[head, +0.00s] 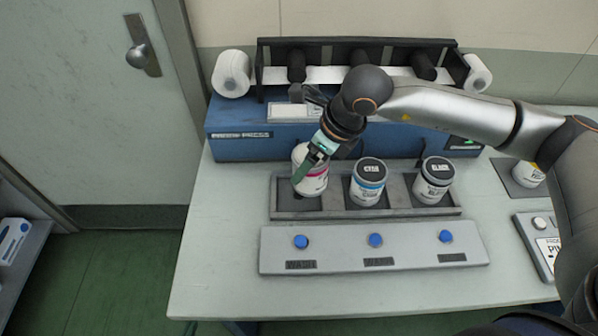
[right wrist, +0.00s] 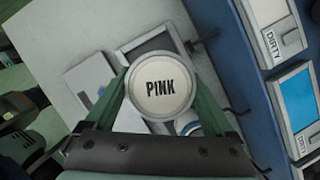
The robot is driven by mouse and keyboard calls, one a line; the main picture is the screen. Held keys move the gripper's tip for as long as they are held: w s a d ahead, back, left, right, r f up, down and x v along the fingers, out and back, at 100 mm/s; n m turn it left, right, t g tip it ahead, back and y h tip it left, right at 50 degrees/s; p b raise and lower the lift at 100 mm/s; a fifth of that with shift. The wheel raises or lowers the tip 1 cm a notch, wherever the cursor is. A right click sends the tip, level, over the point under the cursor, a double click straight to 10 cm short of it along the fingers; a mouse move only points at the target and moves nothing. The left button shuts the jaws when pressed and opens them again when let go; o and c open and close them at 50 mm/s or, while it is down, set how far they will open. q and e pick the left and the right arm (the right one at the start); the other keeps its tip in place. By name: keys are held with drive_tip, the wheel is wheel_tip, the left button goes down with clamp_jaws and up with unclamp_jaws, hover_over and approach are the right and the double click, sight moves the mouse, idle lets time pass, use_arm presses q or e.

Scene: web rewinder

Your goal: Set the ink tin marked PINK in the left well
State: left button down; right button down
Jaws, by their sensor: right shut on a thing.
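The tin marked PINK (head: 313,173) is white with a pink band. It sits between the green fingers of my right gripper (head: 313,160), whose arm comes in from the right. In the right wrist view its lid, lettered PINK (right wrist: 162,90), faces the camera between both fingers. In the head view the tin is slightly tilted over the back part of the left well (head: 292,204); its dark floor shows in front. I cannot tell whether the tin touches the well. My left gripper is not in view.
The CYAN tin (head: 369,182) stands in the middle well and the BLACK tin (head: 433,181) in the right one. A grey panel with blue knobs (head: 375,240) lies in front. The blue press (head: 240,140) stands behind. Another white tin (head: 527,174) stands far right.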

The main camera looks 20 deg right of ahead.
drive_tip(key=shift+w+a+f, duration=0.35)
drive_tip(key=shift+f, duration=0.15)
drive_tip(key=shift+w+a+f, duration=0.3)
drive_tip(key=shift+f, duration=0.2)
drive_tip(key=shift+s+d+p+x, duration=0.1)
drive_tip(key=shift+s+p+x, duration=0.1)
drive_tip(key=shift+x, duration=0.75)
drive_tip(key=shift+s+d+p+x, duration=0.1)
drive_tip(key=shift+p+x, duration=0.05)
drive_tip(key=shift+x, duration=0.8)
drive_tip(key=shift+f, duration=0.2)
drive_tip(key=shift+f, duration=0.1)
unclamp_jaws()
drive_tip(key=v, duration=1.2)
drive_tip(key=shift+s, duration=0.1)
